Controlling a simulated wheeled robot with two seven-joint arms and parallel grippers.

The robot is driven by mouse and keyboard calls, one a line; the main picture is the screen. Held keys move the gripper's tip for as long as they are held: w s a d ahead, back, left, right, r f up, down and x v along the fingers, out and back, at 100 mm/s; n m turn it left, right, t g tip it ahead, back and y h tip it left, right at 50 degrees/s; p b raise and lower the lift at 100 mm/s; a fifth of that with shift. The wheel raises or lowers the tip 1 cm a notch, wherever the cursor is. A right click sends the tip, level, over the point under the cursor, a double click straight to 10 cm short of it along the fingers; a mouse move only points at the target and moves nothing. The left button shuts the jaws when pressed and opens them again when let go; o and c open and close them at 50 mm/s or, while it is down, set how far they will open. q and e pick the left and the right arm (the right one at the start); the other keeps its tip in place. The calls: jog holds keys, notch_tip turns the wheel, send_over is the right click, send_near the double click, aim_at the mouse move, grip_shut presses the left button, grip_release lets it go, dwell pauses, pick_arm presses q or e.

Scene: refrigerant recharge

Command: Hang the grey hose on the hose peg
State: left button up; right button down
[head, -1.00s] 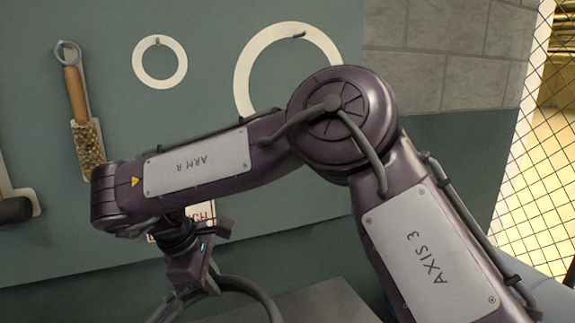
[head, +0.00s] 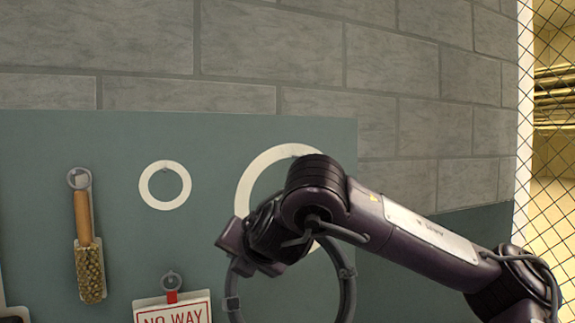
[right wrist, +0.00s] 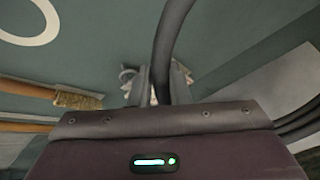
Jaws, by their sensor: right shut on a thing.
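The grey hose (head: 347,290) is a coiled loop hanging from my right gripper (head: 258,260), in front of the board. In the right wrist view, my right gripper (right wrist: 160,88) is shut on the dark hose (right wrist: 172,45), which passes between its fingers. The large white ring outline (head: 248,185) on the board is partly behind my right arm. A small peg (head: 298,157) shows faintly at the top of this outline. The hose is below the peg, apart from it. The fingertips are hard to make out in the head view. My left gripper is not in view.
A smaller white ring outline (head: 146,187) is to the left. A brush (head: 88,250) hangs at the far left. A red and white sign (head: 172,310) hangs low on the board. Wire mesh (head: 553,130) stands at the right. Grey block wall is above the board.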

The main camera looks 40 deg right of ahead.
jog(key=s+d+r+n+t+y+p, duration=0.15)
jog(key=d+r, duration=0.25)
jog(key=r, duration=0.4)
jog(key=s+d+r+n+t+y+p, duration=0.15)
jog(key=d+r, duration=0.25)
jog(key=r, duration=0.4)
jog(key=w+d+f+p, duration=0.1)
jog(key=w+d+p, duration=0.1)
jog(key=w, duration=0.5)
jog(key=shift+w+m+t+h, duration=0.3)
jog(key=shift+w+m+h, duration=0.05)
jog(key=shift+m+h, duration=0.05)
jog(key=shift+s+r, duration=0.1)
jog(key=shift+s, duration=0.05)
dwell(0.5)
jog(key=shift+p, duration=0.3)
jog(key=shift+w+f, duration=0.6)
dwell(1.0)
jog(key=shift+w+d+f, duration=0.15)
jog(key=shift+w+f, duration=0.2)
jog(key=shift+w, duration=0.05)
dwell(0.4)
